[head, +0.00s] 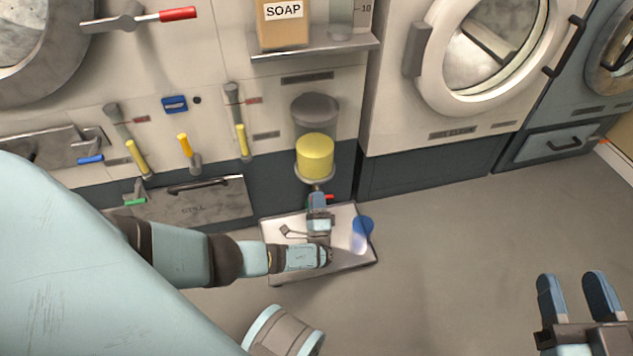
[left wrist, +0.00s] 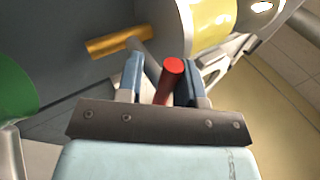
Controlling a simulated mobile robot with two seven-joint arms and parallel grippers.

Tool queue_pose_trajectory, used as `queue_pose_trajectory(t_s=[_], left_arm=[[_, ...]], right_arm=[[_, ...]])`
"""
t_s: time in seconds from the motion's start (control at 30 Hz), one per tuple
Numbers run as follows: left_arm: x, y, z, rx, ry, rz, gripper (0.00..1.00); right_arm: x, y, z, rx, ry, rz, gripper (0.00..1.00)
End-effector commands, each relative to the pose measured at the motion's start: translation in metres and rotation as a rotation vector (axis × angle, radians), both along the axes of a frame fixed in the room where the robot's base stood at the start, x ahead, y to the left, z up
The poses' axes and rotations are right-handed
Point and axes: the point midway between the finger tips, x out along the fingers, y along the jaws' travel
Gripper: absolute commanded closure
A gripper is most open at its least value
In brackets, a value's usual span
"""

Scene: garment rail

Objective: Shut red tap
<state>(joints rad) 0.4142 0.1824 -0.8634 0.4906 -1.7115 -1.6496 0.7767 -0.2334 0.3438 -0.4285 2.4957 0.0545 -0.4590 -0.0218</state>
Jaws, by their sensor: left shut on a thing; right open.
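The red tap (head: 329,197) is low on the wall unit, just under a clear vessel with yellow contents (head: 314,155). In the head view only a small red piece of it shows beside my left gripper (head: 318,203). In the left wrist view the tap's red handle (left wrist: 171,75) sits between the two blue fingers of my left gripper (left wrist: 157,80), which is shut on it. The tap's body is mostly hidden by the gripper. My right gripper (head: 573,290) is open and empty over the floor at the lower right.
A metal tray (head: 350,263) lies on the floor under the tap, with a blue-topped cup (head: 361,234) on it. A soap box (head: 283,25) stands on a shelf (head: 315,47) above. Yellow-handled levers (head: 240,140) are left of the vessel. The floor at right is clear.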

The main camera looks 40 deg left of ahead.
Motion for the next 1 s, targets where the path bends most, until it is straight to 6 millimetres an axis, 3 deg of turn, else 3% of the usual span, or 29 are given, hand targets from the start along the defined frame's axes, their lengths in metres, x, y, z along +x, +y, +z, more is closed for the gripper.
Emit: queue_pose_trajectory(t_s=[0.3, 0.83, 0.87, 0.93, 1.0], left_arm=[[0.0034, -0.0018, 0.0018, -0.072, -0.092, -0.001, 0.90], [0.0034, -0.0005, 0.0017, -0.086, -0.108, -0.001, 0.90], [0.0034, -0.0005, 0.0016, -0.086, -0.108, -0.001, 0.59], [0.0031, -0.0004, 0.0013, -0.086, -0.106, -0.001, 0.43], [0.0026, -0.0002, 0.0006, -0.086, -0.105, 0.000, 0.43]], right_arm=[[0.0007, 0.0005, -0.0003, 0.001, 0.002, -0.001, 0.53], [0.0007, 0.0005, -0.0003, 0.002, 0.002, -0.001, 0.53], [0.0007, 0.0005, -0.0003, 0.002, 0.002, -0.001, 0.53], [0.0007, 0.0005, -0.0003, 0.001, 0.002, -0.001, 0.53], [0.0005, 0.0004, -0.0001, 0.002, 0.001, -0.001, 0.53]])
